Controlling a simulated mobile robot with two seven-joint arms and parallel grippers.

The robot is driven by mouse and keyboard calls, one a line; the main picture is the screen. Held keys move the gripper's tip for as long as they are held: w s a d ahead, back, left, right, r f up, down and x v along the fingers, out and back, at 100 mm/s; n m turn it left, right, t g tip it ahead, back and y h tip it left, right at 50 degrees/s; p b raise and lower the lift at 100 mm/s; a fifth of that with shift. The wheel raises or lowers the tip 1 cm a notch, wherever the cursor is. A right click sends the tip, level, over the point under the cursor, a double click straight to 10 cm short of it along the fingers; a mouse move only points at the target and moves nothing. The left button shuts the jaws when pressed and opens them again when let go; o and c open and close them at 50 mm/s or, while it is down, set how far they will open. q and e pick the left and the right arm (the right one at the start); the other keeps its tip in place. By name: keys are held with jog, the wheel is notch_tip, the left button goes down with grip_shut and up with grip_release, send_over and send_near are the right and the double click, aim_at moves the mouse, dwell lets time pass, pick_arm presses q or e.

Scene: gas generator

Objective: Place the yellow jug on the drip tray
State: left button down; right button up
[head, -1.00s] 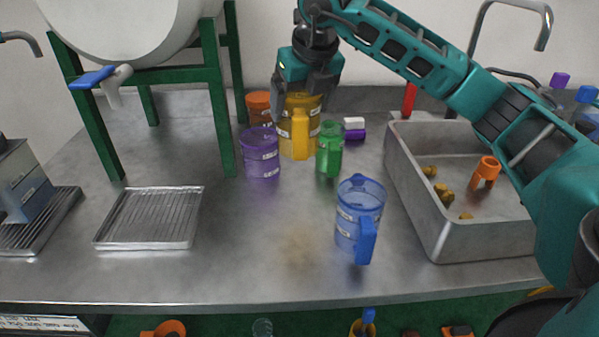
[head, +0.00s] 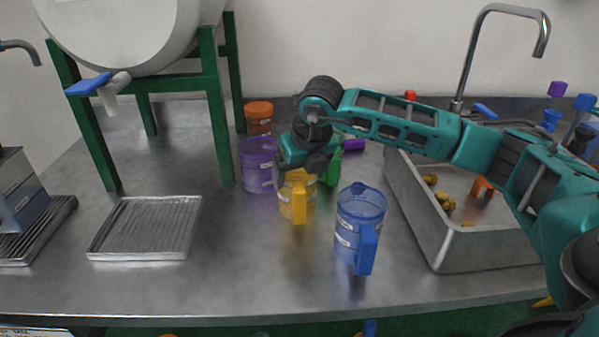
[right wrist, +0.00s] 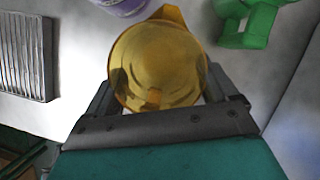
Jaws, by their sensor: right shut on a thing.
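The yellow jug (head: 299,205) is upright with its handle toward me, between the purple jug and the blue jug. My right gripper (head: 296,172) is shut on it from above. In the right wrist view the jug (right wrist: 158,62) sits between the two fingers, seen from the top. I cannot tell whether its base touches the counter. The drip tray (head: 146,228), a ridged metal square, lies empty on the counter to the left, below the tap of the white tank. It also shows at the left of the right wrist view (right wrist: 25,45). My left gripper is not in view.
The blue jug (head: 359,222) stands close at the right. The purple jug (head: 258,165) and an orange-lidded jar (head: 258,117) are behind left. A green jug (head: 334,172) is partly hidden. A metal sink (head: 450,240) is at right. Counter between jug and tray is clear.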

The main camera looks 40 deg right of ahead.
jog(key=shift+f, duration=0.15)
jog(key=o, duration=0.9)
